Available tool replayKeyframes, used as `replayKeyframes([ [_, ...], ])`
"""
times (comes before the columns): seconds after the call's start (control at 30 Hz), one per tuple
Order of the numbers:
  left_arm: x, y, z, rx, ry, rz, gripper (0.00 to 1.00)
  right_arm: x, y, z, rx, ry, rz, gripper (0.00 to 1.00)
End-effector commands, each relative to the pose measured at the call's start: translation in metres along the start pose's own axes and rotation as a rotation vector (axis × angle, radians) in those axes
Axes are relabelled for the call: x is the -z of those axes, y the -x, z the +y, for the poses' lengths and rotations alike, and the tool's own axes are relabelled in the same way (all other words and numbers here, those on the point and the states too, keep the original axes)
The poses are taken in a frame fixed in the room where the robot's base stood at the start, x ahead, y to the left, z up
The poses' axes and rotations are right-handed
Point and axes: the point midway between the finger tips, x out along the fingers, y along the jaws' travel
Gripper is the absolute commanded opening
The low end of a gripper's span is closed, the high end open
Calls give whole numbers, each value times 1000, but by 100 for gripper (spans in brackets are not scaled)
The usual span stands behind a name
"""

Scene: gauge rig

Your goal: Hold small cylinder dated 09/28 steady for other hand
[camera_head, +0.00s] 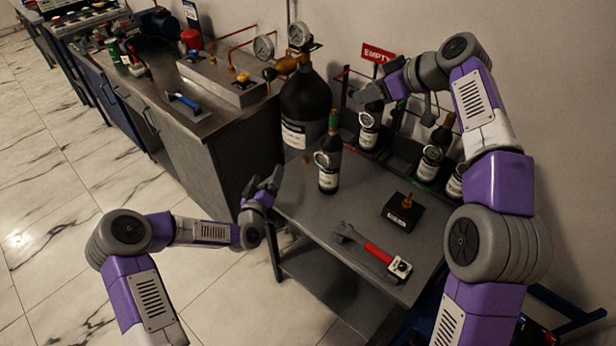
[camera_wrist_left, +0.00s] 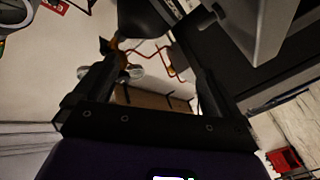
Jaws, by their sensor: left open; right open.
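A small dark cylinder (camera_head: 328,174) with a white label, a gauge and a green neck stands upright on the grey table. Similar small cylinders stand behind it: one (camera_head: 369,132) below my right gripper and others (camera_head: 430,163) at the table's right rear. The label dates are too small to read, so I cannot tell which is 09/28. My left gripper (camera_head: 264,183) is open and empty, left of the green-necked cylinder and apart from it. Its open fingers also frame the left wrist view (camera_wrist_left: 152,80). My right gripper (camera_head: 366,88) is open above the rear cylinder, near the sign.
A wrench (camera_head: 370,248) with a red handle and a black block (camera_head: 404,212) with a brass fitting lie on the table (camera_head: 300,205). A large black cylinder (camera_head: 305,100) stands behind. A red EMPTY sign (camera_head: 377,53) is at the wall. A steel-topped bench (camera_head: 215,112) stands left.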

Motion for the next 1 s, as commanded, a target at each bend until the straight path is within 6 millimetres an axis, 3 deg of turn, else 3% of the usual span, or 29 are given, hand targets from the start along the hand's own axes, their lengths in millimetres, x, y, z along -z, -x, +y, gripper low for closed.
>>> replayKeyframes([
  [0.03, -5, -2, 30, -93, -107, -44, 98, 0, 0, 0, 0, 0, 0, 43],
  [0.1, -14, -2, 63, -209, -251, -95, 98, 0, 0, 0, 0, 0, 0, 43],
  [0.2, -26, 4, 98, -344, -433, -146, 98, 0, 0, 0, 0, 0, 0, 43],
  [0.3, -35, 9, 120, -437, -563, -173, 98, 0, 0, 0, 0, 0, 0, 43],
  [0.53, -46, 7, 138, -507, -665, -190, 98, 0, 0, 0, 0, 0, 0, 43],
  [1.0, -65, -46, 161, -505, -660, -189, 98, 0, 0, 0, 0, 0, 0, 43],
])
